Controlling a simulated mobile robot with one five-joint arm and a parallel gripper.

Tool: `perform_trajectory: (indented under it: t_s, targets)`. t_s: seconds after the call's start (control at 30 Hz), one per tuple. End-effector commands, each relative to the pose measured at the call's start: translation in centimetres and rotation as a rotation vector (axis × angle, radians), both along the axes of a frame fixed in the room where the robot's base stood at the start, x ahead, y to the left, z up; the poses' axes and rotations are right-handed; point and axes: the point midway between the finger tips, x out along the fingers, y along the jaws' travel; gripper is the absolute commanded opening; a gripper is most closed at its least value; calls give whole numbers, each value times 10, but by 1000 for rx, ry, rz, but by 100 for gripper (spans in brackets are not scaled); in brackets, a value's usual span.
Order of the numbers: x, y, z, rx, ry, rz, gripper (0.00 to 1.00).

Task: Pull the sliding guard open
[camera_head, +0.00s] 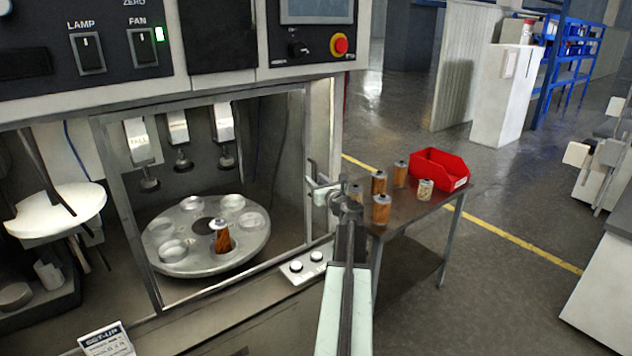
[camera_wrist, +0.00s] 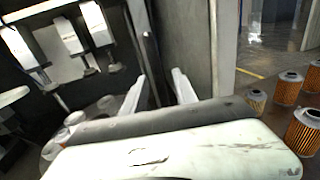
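The sliding guard (camera_head: 128,225) appears as a grey metal frame with a clear pane across the front of the machine's bay. Behind it is a round turntable (camera_head: 185,262) with several cups and one orange cartridge (camera_head: 222,240). My gripper (camera_head: 315,180) is beside the guard's right edge, in front of the machine's right post. In the wrist view my gripper's two pale fingers (camera_wrist: 160,92) stand apart. A dark upright bar (camera_wrist: 152,65), perhaps the guard's handle, shows between them. I cannot tell whether they touch it.
A side table (camera_head: 425,208) to the right holds several orange cartridges (camera_head: 379,183), a pale one (camera_head: 425,190) and a red bin (camera_head: 440,168). A two-button box (camera_head: 305,266) sits on the ledge below my gripper. Open floor lies farther right.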

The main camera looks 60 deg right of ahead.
Motion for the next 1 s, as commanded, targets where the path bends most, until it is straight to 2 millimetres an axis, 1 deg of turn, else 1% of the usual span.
perform_trajectory:
  t_s: [0.03, 0.07, 0.1, 0.17, 1.0]
  targets:
    - [0, 0, 0, 0, 0, 0, 34]
    - [0, 0, 0, 0, 0, 0, 29]
    - [0, 0, 0, 0, 0, 0, 18]
    - [0, 0, 0, 0, 0, 0, 1]
    - [-1, 0, 0, 0, 1, 0, 0]
